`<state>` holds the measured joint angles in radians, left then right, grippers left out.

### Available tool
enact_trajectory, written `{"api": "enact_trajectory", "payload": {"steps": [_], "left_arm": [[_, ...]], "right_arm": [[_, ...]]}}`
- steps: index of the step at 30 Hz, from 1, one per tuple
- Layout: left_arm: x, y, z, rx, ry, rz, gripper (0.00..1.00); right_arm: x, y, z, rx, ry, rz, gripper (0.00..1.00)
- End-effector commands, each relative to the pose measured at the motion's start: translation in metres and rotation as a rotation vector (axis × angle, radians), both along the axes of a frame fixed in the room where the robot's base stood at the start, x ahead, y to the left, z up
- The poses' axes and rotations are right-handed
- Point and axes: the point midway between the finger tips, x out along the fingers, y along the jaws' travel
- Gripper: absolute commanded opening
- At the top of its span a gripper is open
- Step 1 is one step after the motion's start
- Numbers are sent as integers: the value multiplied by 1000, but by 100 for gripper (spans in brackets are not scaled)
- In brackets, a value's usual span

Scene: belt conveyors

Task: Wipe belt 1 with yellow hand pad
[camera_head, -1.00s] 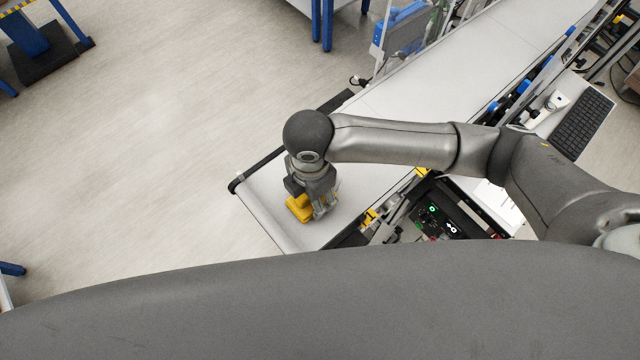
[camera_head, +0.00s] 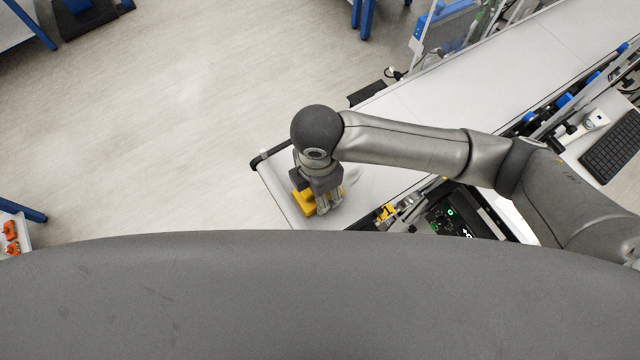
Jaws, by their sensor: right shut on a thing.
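The belt (camera_head: 420,105) is a long white conveyor running from the upper right down to its near end at the lower middle. The yellow hand pad (camera_head: 303,201) is at that near end, low over the belt or on it. My right gripper (camera_head: 325,208) points down and is shut on the pad. The fingers and wrist hide part of the pad, so I cannot tell whether its underside touches the belt. My left gripper is not in view.
A control panel (camera_head: 452,214) with green lights sits right of the belt's near end, by a yellow tag marked 1 (camera_head: 386,211). A keyboard (camera_head: 612,148) lies at the right. Blue-framed equipment (camera_head: 445,25) stands beyond the belt. Open floor (camera_head: 170,130) lies to the left.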

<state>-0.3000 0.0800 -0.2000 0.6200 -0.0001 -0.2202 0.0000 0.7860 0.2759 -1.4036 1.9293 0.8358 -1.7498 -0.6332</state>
Motion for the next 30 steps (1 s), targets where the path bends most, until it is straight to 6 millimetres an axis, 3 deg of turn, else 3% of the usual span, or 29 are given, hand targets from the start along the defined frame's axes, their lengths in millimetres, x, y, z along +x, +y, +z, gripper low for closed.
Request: {"api": "enact_trajectory", "payload": {"steps": [15, 30], "left_arm": [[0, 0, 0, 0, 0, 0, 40], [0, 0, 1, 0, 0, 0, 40]], "right_arm": [[0, 3, 53, 12, -2, 5, 33], [1, 3, 60, 9, -3, 3, 33]]}}
